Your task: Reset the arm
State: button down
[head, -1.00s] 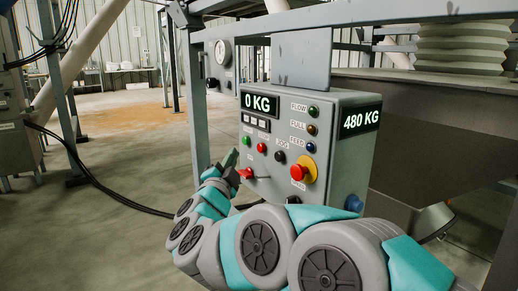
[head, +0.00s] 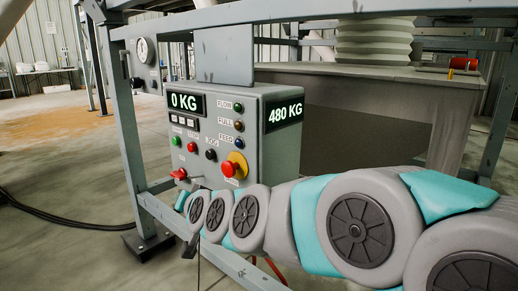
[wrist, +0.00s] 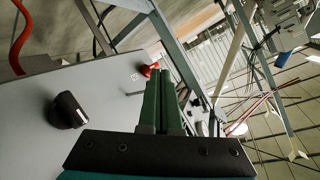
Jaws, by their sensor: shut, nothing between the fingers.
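My arm crosses the lower right of the head view, below the grey control box (head: 222,110). The box reads 0 KG on its front display (head: 186,104) and 480 KG on its side display (head: 284,114). A red rotary switch (head: 179,174) sits at its lower left, left of a red mushroom button (head: 231,168) on a yellow base. In the wrist view my gripper (wrist: 166,76) has its green fingers together with nothing between them. A red knob (wrist: 150,69) shows beyond the fingertips; I cannot tell contact. A black knob (wrist: 68,111) is at the left.
A grey steel frame (head: 128,140) stands around the box, with a lower rail (head: 225,262) near my arm. A pressure gauge (head: 143,50) hangs behind. A black cable (head: 70,222) lies on the floor. Open floor (head: 60,170) is at the left.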

jog(key=s+d+f+n+g+h, duration=0.1)
jog(key=s+d+f+g+h, duration=0.15)
jog(key=s+d+f, duration=0.45)
jog(key=s+d+f+g+h, duration=0.2)
jog(key=s+d+f+g, duration=0.15)
jog(key=s+d, duration=0.6)
jog(key=s+d+f+n+g+h, duration=0.1)
jog(key=s+d+f+g+h, duration=0.15)
jog(key=s+d+f, duration=0.4)
jog(key=s+d+m+g+h, duration=0.1)
jog(key=s+d+g, duration=0.3)
jog(key=s+d, duration=0.6)
jog(key=shift+s+g+p, duration=0.35)
jog(key=shift+s, duration=0.85)
jog(key=shift+d, duration=0.1)
